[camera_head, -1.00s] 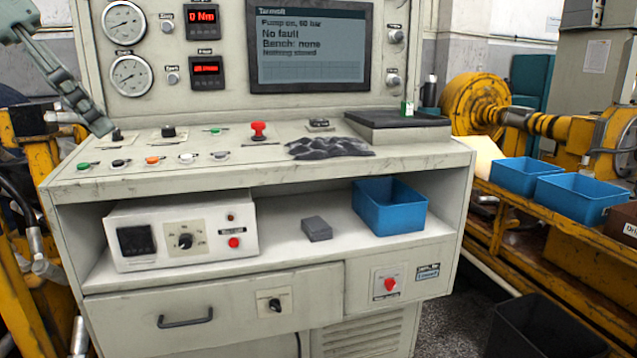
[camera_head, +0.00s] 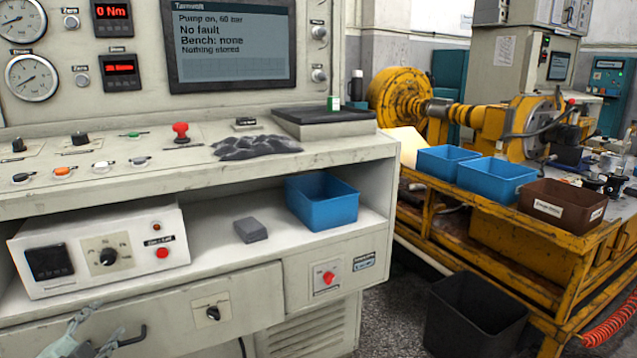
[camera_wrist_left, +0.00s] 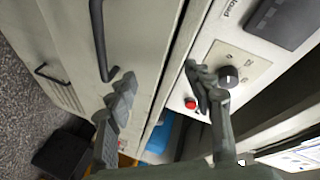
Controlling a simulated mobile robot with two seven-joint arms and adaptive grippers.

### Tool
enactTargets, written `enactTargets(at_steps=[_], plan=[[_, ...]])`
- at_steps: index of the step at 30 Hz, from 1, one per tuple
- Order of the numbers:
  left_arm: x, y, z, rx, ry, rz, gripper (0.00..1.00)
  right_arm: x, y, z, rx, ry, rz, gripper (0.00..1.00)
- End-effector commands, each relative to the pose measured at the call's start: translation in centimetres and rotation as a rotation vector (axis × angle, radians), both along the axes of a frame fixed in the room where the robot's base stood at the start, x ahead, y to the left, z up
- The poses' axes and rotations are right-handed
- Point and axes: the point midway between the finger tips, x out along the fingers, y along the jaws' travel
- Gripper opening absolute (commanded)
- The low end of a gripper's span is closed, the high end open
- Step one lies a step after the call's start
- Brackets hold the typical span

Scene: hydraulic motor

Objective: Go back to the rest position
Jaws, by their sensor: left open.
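My left gripper (camera_head: 106,322) is low at the left edge of the head view, in front of the bench's drawer front and beside its dark handle (camera_head: 132,338). In the left wrist view my left gripper (camera_wrist_left: 160,80) has its two fingers well apart with nothing between them. That view shows the drawer handle (camera_wrist_left: 98,40) beyond one finger and the control box's knob (camera_wrist_left: 228,76) beyond the other. I cannot tell whether a finger touches the bench. My right gripper is in neither view.
The control bench (camera_head: 340,150) fills the left and middle. Its shelf holds a control box (camera_head: 150,220), a grey block (camera_head: 250,230) and a blue bin (camera_head: 322,202). A black bin (camera_head: 475,315) stands on the floor. A yellow rig (camera_head: 450,215) with more bins stands at the right.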

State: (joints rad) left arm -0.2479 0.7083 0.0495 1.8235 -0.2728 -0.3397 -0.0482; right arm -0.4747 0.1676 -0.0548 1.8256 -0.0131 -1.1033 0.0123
Motion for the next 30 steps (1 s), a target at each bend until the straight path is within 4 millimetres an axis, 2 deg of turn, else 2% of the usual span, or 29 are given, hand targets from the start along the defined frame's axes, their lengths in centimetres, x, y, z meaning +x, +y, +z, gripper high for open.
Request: enactTargets(at_steps=[1,3,5,6,8,9,12,15,18,21,24,30], plan=[[-1.6,-0.6,-3.7,-0.075,0.068,0.058,0.52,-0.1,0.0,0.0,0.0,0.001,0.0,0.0],[-4.0,-1.3,-8.2,-0.164,0.162,0.139,0.52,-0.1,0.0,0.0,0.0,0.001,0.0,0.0],[-6.2,-2.4,-11.8,-0.237,0.244,0.202,0.52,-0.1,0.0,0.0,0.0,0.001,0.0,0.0],[-7.8,-3.2,-14.2,-0.284,0.3,0.244,0.52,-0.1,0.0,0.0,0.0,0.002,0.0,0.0],[-10.4,-4.8,-17.5,-0.352,0.386,0.304,0.52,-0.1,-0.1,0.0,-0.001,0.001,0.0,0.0],[-12.3,-6.0,-19.6,-0.396,0.446,0.342,0.52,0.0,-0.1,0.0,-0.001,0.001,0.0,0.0],[-17.0,-9.5,-24.1,-0.499,0.595,0.428,0.52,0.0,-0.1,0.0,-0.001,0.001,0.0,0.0],[-21.3,-12.9,-27.2,-0.58,0.726,0.499,0.52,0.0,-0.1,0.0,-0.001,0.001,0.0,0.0],[-24.5,-15.7,-29.1,-0.639,0.826,0.546,0.52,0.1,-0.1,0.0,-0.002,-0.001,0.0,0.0],[-26.5,-17.4,-30.0,-0.671,0.889,0.573,0.52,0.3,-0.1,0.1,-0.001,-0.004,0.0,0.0],[-27.4,-18.2,-30.4,-0.685,0.917,0.585,0.52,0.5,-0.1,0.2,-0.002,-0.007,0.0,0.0],[-27.5,-18.3,-30.4,-0.685,0.92,0.586,0.52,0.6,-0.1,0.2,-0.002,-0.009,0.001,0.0]])
